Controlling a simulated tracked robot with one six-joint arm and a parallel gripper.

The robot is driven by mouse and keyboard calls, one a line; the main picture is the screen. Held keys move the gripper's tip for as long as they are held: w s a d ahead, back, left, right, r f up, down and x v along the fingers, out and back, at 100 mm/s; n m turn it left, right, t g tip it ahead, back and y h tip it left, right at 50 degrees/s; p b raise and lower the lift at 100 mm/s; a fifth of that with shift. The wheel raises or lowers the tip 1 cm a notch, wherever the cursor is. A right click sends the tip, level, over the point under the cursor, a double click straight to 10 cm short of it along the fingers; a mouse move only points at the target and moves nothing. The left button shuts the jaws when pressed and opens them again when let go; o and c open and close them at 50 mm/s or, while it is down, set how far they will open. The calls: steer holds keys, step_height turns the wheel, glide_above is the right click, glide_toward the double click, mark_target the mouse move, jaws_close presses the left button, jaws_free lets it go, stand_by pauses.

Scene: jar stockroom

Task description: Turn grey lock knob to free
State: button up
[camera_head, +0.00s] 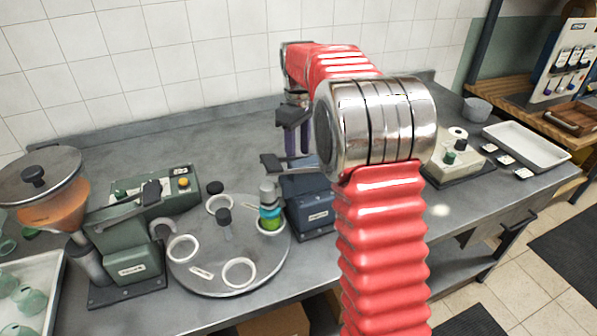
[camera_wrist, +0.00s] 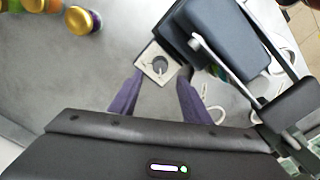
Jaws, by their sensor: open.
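The grey lock knob (camera_wrist: 159,66) sits on a small square pale plate (camera_wrist: 149,63) beside the dark blue device (camera_wrist: 225,35) in the wrist view. Marks on the plate are too small to read, and I cannot tell which way the knob points. My gripper (camera_wrist: 160,80) is open, its two dark purple fingers on either side of the plate in that view, with nothing between them touching the knob that I can see. In the head view my gripper (camera_head: 297,150) points down behind the blue device (camera_head: 312,207), and the knob is hidden there.
A round turntable (camera_head: 215,282) with white rings and a jar (camera_head: 270,217) stands left of the blue device. A green machine (camera_head: 130,245) is farther left. A lever (camera_wrist: 215,62) shows close to the right finger. Gold-lidded jars (camera_wrist: 80,19) stand at upper left of the wrist view.

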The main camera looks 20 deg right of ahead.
step_height(320, 180, down, 8)
stand_by(0.4)
